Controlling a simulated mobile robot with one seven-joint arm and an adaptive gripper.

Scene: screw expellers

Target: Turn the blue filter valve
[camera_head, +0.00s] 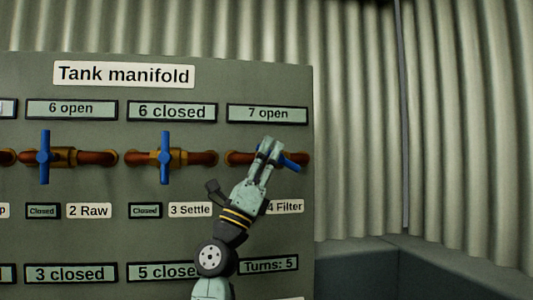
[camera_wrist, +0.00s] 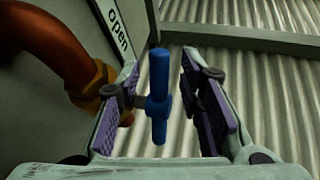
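The blue filter valve handle (camera_head: 293,161) is on the copper pipe above the "4 Filter" label (camera_head: 286,207), partly hidden behind my gripper (camera_head: 269,143). In the wrist view the blue handle (camera_wrist: 159,95) stands between the two fingers of my gripper (camera_wrist: 168,95). A gap shows between the handle and the right finger. The left finger is closer to the handle, and I cannot tell whether it touches. My gripper is open around the handle. In the head view the visible part of the handle looks tilted, unlike the other upright handles.
The grey "Tank manifold" panel (camera_head: 230,75) carries two more blue valves, Raw (camera_head: 44,157) and Settle (camera_head: 165,157), to the left. A sign above the filter valve (camera_head: 268,114) reads "7 open"; one below (camera_head: 269,264) reads "Turns: 5". A corrugated wall (camera_head: 450,140) stands right.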

